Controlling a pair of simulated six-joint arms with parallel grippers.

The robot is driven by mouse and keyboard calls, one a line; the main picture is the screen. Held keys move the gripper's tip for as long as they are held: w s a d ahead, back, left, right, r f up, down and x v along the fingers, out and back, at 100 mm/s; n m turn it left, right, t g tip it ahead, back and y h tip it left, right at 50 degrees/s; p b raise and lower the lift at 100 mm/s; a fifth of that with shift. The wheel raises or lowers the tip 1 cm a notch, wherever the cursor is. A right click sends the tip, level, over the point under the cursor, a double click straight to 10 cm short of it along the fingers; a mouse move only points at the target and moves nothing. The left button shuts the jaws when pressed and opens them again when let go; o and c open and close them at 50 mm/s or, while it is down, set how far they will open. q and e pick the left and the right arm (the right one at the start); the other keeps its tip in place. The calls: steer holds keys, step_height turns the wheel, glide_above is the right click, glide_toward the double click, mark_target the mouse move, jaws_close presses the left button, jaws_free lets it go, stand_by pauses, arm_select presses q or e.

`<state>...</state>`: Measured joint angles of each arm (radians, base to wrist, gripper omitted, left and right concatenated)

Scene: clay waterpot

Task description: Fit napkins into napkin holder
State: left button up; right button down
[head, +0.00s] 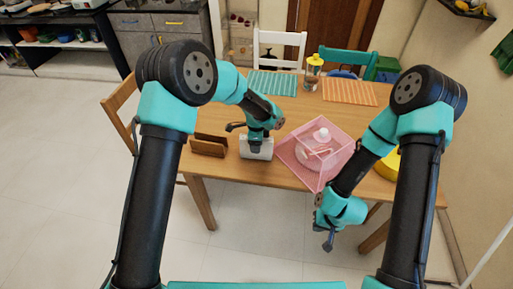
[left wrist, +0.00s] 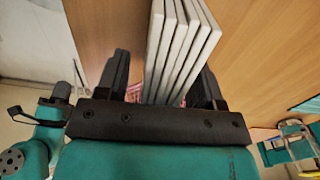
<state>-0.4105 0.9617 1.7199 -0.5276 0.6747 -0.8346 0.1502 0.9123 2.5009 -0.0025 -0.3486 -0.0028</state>
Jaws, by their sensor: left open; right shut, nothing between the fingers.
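The napkins (head: 257,151) are a white upright stack on the table near its front edge. In the left wrist view they show as several thin white sheets (left wrist: 179,45) side by side. My left gripper (head: 256,137) is right above the stack, pointing down. In the left wrist view its open fingers (left wrist: 163,88) stand on either side of the sheets; contact cannot be told. The brown wooden napkin holder (head: 208,145) stands just left of the napkins and looks empty. My right gripper (head: 329,241) is shut and empty, in front of the table.
A pink mesh food cover (head: 318,153) over a white pot stands right of the napkins. A yellow item (head: 387,165) is partly hidden behind my right arm. Green (head: 272,83) and orange (head: 349,92) placemats lie at the back. The table is clear behind the holder.

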arm_select(q)
steer(key=c, duration=1)
steer(key=shift+r, duration=0.15)
steer(key=shift+r, duration=0.6)
step_height(320, 180, up, 2)
steer(key=s, duration=0.5)
steer(key=s+r, duration=0.1)
steer(key=s, duration=1)
steer(key=shift+r, duration=0.25)
